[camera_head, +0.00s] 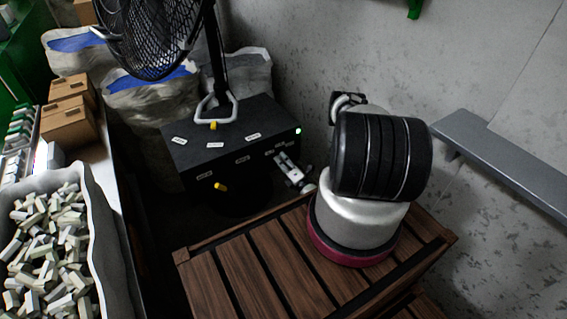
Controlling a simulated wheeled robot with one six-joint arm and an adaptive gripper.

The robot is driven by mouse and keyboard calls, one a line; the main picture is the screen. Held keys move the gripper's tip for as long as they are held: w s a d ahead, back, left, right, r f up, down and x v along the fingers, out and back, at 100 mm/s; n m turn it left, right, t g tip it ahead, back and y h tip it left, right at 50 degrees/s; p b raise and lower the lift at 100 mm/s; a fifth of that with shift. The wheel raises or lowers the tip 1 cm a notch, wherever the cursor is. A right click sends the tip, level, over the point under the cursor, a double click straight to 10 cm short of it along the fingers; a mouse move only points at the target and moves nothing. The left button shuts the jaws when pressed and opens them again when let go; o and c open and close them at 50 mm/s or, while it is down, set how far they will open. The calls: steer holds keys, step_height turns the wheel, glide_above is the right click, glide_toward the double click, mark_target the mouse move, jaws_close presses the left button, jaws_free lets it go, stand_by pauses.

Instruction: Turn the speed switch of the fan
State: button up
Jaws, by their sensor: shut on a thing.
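The fan (152,38) is at the upper left, a dark round cage on a black pole. A black control box (240,176) with several white labels stands at the foot of the pole. My gripper (281,159) is at the right part of the box's front face, by a group of small labels. It is shut on the speed switch there, which the fingers hide. A yellow knob (220,187) sticks out at the left of the box's front, apart from my gripper. A small green light (298,131) shows at the box's right corner.
A wooden slatted platform (243,266) fills the lower middle. Grey sacks (152,103) stand behind the box on the left. A bin of pale pieces (50,240) and cardboard boxes (68,125) are at the left. A grey ledge (505,160) runs along the right wall.

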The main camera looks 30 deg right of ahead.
steer(key=m, duration=0.5)
steer(key=shift+r+m+h, duration=0.1)
steer(key=shift+m+h, duration=0.2)
steer(key=shift+m, duration=0.3)
steer(key=o, duration=1)
steer(key=shift+s, duration=0.1)
steer(key=s, duration=0.7)
steer(key=shift+s+f, duration=0.2)
steer(key=shift+f, duration=0.1)
steer(key=shift+d, duration=0.1)
